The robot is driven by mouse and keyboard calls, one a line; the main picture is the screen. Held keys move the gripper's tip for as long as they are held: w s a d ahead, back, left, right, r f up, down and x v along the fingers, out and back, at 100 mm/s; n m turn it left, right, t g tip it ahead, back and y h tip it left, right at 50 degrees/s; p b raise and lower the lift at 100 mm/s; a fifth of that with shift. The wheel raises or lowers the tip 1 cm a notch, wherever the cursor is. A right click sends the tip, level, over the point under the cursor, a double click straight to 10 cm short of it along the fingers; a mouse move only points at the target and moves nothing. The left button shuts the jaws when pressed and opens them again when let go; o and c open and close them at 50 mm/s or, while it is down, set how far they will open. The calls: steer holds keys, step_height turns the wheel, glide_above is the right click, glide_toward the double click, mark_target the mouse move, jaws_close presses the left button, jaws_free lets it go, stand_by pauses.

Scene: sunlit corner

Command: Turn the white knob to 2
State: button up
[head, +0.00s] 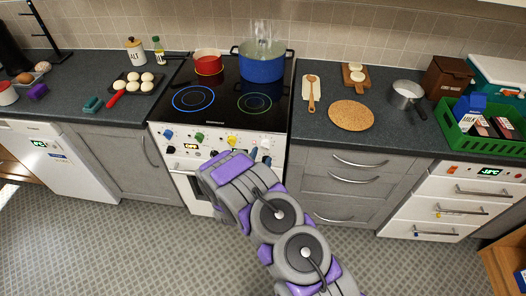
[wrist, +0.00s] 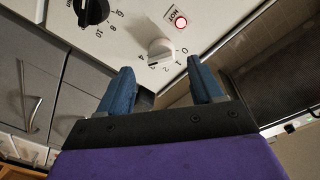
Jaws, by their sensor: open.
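On the stove, a steaming blue pot (head: 262,68) and a red pot (head: 208,65) stand at the back. The floor in front is clear.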

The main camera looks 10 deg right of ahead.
mark_target(265, 145)
steer(key=shift+b+x, duration=0.4)
steer(key=shift+x, duration=1.9)
steer(key=shift+a, duration=0.1)
steer(key=c, duration=1)
steer(key=shift+n, duration=0.4)
steer(key=shift+n+t+y+p, duration=0.4)
steer(key=shift+n+p, duration=0.9)
steer(key=shift+n, duration=2.7)
steer(key=shift+n+t+y+p, duration=0.35)
steer(key=shift+n+p, duration=0.9)
steer(key=shift+n, duration=2.75)
